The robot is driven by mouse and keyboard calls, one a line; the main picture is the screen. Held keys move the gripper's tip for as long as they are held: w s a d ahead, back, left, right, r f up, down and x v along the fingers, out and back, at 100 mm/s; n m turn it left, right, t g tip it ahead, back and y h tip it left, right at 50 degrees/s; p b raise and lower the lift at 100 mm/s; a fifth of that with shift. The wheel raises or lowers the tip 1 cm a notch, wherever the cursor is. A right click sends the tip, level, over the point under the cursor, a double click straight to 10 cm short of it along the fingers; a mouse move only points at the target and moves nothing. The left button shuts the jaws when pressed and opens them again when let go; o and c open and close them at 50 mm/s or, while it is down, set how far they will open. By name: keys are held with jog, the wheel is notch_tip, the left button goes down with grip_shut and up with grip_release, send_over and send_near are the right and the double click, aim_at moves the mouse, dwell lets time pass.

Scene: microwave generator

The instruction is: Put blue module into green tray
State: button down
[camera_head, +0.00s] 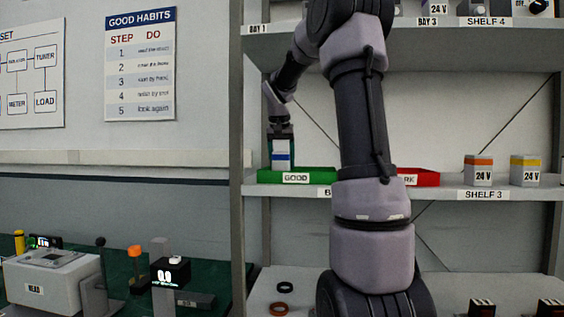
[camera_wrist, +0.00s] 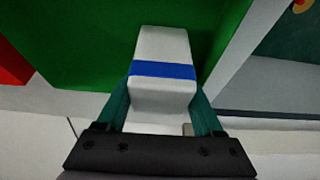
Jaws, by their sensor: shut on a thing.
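The blue module (camera_head: 281,156) is a white block with a blue band, upright at the left end of the shelf in the head view. The green tray (camera_head: 325,175), labelled GOOD, sits on that shelf, and the module's lower end is at or just behind its front wall. In the wrist view the module (camera_wrist: 162,70) is over the green tray floor (camera_wrist: 80,40). My gripper (camera_head: 281,136) is shut on the module from above; its fingers (camera_wrist: 162,112) flank the block in the wrist view. I cannot tell whether the module touches the tray floor.
A red tray (camera_head: 420,178) stands to the right on the same shelf, partly hidden by my arm. Orange-banded (camera_head: 478,170) and yellow-banded (camera_head: 525,170) 24 V modules stand farther right. The rack's left post (camera_head: 237,150) is close to the green tray.

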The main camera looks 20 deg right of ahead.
jog(key=shift+c, duration=0.2)
grip_release()
jog(key=shift+f, duration=0.1)
jog(key=shift+a+r, duration=0.1)
jog(key=shift+r, duration=0.4)
jog(key=v, duration=0.6)
jog(key=shift+s, duration=0.15)
jog(key=s+a+f+n+t+y, duration=0.1)
jog(key=s+a+f, duration=0.2)
jog(key=s, duration=0.5)
jog(key=s+a+f+t+y, duration=0.1)
jog(key=s+a+f+y, duration=0.1)
jog(key=s+a, duration=0.4)
jog(key=s+a+f+n+t+y, duration=0.1)
jog(key=s+a+f, duration=0.4)
jog(key=s, duration=0.7)
jog(key=shift+a+n+t, duration=0.2)
jog(key=shift+n+t, duration=0.1)
